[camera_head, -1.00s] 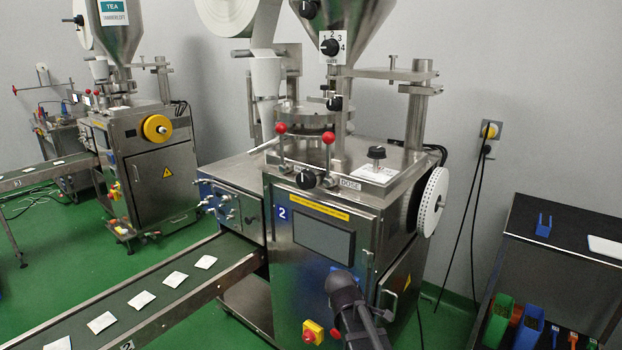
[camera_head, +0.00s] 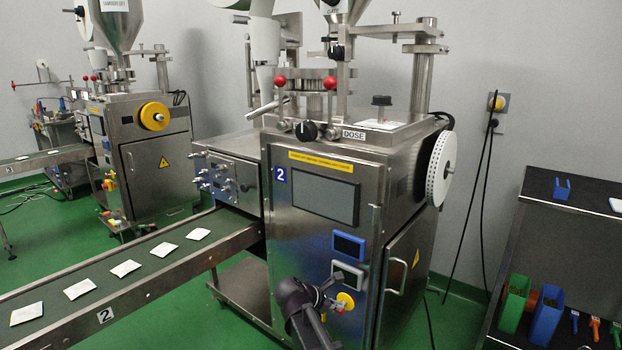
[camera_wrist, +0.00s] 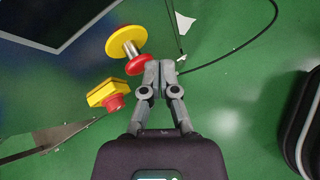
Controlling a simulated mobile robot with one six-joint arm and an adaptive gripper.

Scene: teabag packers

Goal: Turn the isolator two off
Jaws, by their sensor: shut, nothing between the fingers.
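Machine two (camera_head: 325,235) bears a blue "2" label on its steel front. Low on that front is a round yellow disc with a red knob (camera_head: 346,300), which looks like the isolator. In the wrist view the yellow disc (camera_wrist: 124,42) stands on a metal shaft, with the red knob (camera_wrist: 139,65) at its near end. My gripper (camera_wrist: 160,66) is shut and empty, its fingertips just right of the red knob. I cannot tell whether they touch it or how the knob is turned. A yellow box with a red button (camera_wrist: 108,96) sits left of my fingers.
A dark screen (camera_head: 325,200), a blue-framed panel (camera_head: 348,245) and a grey-framed one (camera_head: 347,274) are above the disc. A door handle (camera_head: 398,278) juts out at the right. A conveyor (camera_head: 150,250) with teabags runs left. A dark rack (camera_head: 560,250) stands right.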

